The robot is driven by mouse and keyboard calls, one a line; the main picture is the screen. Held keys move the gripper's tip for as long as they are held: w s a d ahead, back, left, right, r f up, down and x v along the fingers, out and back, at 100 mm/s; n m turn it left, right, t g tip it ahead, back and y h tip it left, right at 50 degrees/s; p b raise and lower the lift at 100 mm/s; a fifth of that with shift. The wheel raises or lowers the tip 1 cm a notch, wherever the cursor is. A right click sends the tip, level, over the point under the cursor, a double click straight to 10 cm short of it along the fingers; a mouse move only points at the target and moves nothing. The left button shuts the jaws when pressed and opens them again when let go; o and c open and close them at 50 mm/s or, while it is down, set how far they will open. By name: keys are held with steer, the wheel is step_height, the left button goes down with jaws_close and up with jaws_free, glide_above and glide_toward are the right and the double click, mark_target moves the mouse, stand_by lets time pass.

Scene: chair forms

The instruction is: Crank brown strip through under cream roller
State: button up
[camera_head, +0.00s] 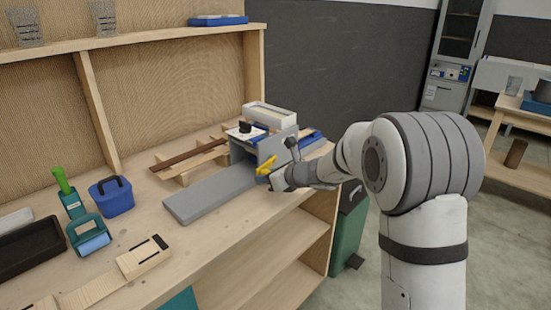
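The brown strip (188,154) lies flat on a light wooden rest, left of a grey press (262,148) on the bench. The strip's right end is close to the press; I cannot tell whether it reaches inside. No cream roller can be made out; the press housing may hide it. A dark grey lever with a round knob (291,142) shows on the press's right side. My gripper (270,173) is at the press's front right side, beside a yellow piece (265,166). Its fingers are too small and too covered to tell whether they hold anything.
A long grey slab (210,192) extends left from the press. A cream tray (270,115) stands behind it.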

steer(key=o, duration=0.5)
steer(key=shift+d, duration=0.1)
steer(key=s+d+b, duration=0.1)
steer(key=s+d, duration=0.4)
steer(key=d, duration=0.1)
steer(key=shift+d+b, duration=0.15)
steer(key=shift+b, duration=0.15)
